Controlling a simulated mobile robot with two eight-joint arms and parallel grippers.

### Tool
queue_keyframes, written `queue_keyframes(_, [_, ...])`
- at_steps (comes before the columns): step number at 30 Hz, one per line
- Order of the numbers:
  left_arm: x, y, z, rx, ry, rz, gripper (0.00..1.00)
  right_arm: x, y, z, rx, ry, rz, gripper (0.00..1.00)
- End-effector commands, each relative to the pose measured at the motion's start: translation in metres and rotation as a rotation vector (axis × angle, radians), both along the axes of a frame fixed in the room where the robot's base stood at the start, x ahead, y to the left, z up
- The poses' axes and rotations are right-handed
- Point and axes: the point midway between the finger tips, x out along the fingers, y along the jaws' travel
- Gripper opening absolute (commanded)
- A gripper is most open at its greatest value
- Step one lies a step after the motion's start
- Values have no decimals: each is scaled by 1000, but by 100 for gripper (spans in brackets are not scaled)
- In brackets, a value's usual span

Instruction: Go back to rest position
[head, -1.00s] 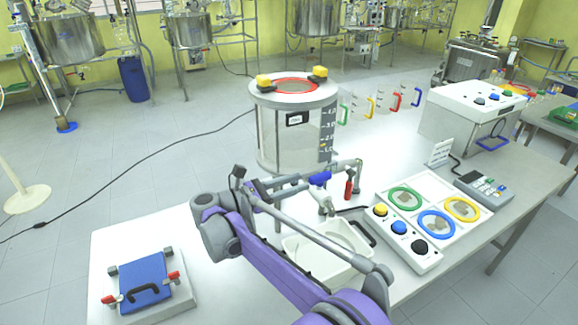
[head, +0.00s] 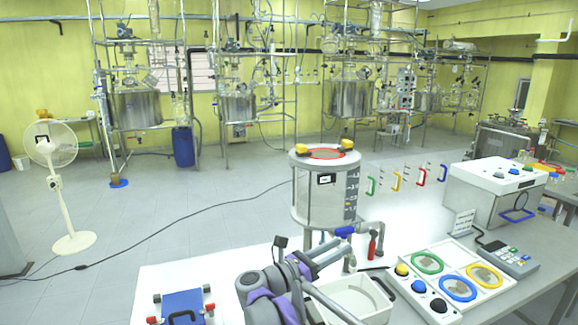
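My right arm, purple and grey, comes in at the bottom centre of the head view. My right gripper (head: 300,262) is at its upper end, in front of and below the glass reactor vessel (head: 322,200), near the blue-handled drain valve (head: 345,231). Whether it touches the valve or pipe cannot be told. Its fingers are seen small and at an angle, so their opening is unclear. I see nothing clearly held in it. My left gripper is out of view.
A white tray (head: 352,306) sits beside my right arm on the table. A blue lid-like plate with a black handle (head: 183,308) lies at left. A button panel with coloured rings (head: 437,308) and a white control box (head: 497,190) stand right. A fan (head: 54,165) stands on the open floor.

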Motion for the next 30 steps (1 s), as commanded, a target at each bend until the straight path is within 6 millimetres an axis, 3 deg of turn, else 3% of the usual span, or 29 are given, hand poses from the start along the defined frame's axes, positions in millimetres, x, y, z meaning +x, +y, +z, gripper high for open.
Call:
queue_keyframes(3, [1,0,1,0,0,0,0,11,-10,36,-181,100,155,40])
queue_keyframes(7, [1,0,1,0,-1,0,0,14,-8,68,-459,252,338,40])
queue_keyframes(10, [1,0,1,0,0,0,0,5,2,78,-736,406,481,40])
queue_keyframes(13, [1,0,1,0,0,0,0,-16,15,67,-1039,580,610,40])
queue_keyframes(17, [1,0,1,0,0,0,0,-61,27,23,-1446,825,763,40])
queue_keyframes(20, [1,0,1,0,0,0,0,-108,26,-30,-1757,1022,881,40])
queue_keyframes(24, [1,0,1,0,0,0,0,-181,8,-108,-2120,1272,1052,40])
queue_keyframes(29, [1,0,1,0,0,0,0,-263,-25,-181,-2419,1494,1265,40])
queue_keyframes(30, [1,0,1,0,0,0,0,-281,-32,-195,2391,-1484,-1272,40])
